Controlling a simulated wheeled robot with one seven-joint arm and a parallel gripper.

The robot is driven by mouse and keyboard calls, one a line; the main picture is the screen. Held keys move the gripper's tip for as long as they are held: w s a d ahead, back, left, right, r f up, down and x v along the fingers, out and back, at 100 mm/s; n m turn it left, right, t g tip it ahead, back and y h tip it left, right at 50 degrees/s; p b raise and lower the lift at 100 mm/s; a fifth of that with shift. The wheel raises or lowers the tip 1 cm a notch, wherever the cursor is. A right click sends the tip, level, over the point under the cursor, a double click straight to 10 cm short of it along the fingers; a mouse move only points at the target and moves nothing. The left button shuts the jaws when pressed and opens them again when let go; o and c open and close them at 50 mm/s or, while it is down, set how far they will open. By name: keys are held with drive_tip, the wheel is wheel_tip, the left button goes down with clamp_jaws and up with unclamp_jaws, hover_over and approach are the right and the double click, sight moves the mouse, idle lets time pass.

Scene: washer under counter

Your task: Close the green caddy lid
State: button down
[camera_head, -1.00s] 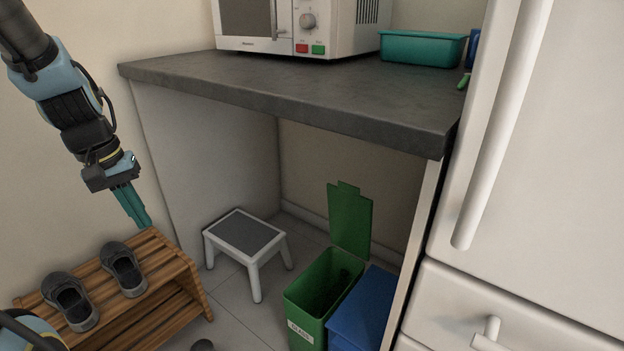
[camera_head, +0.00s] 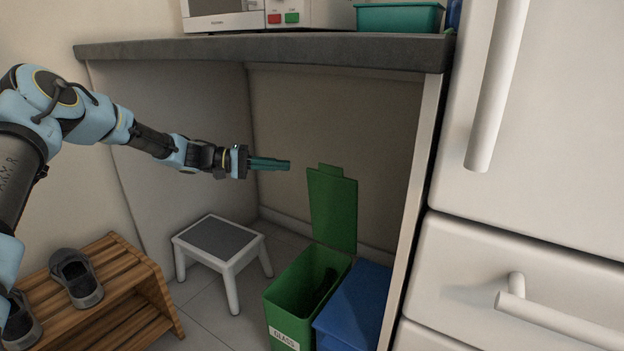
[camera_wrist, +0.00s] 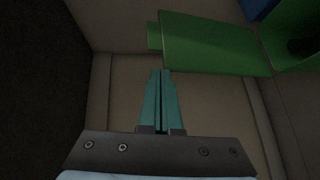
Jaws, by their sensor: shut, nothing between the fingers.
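The green caddy (camera_head: 292,293) stands on the floor under the counter, with a white label on its front. Its green lid (camera_head: 333,208) stands open and upright at the back edge, with a tab at the top. Something dark lies inside the caddy. My gripper (camera_head: 288,164) is shut and empty, pointing right, to the left of the lid's tab and apart from it in the head view. In the wrist view, my gripper (camera_wrist: 161,73) shows its teal fingers together, with the lid (camera_wrist: 212,44) beyond them and the tab near the fingertips.
A blue bin (camera_head: 357,303) stands close against the caddy's right side. A white step stool (camera_head: 218,246) is to the left, with a wooden shoe rack (camera_head: 135,285) further left. The counter (camera_head: 270,47) is above, and white drawers (camera_head: 512,270) stand at the right.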

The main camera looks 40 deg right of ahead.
sight(312, 170)
drive_tip(key=s+d+b, duration=0.1)
drive_tip(key=d, duration=0.2)
drive_tip(key=s+d+h+b, duration=0.1)
drive_tip(key=s+d, duration=0.1)
drive_tip(key=s+d+g+h+b, duration=0.1)
drive_tip(key=d, duration=0.2)
drive_tip(key=shift+s+d+r+b, duration=0.3)
drive_tip(key=shift+s+r+b, duration=0.05)
drive_tip(key=shift+s, duration=0.05)
drive_tip(key=shift+s+a+f, duration=0.1)
drive_tip(key=shift+s+a, duration=0.25)
drive_tip(key=shift+a, duration=0.5)
drive_tip(key=shift+a+f+b, duration=0.1)
drive_tip(key=shift+b, duration=0.2)
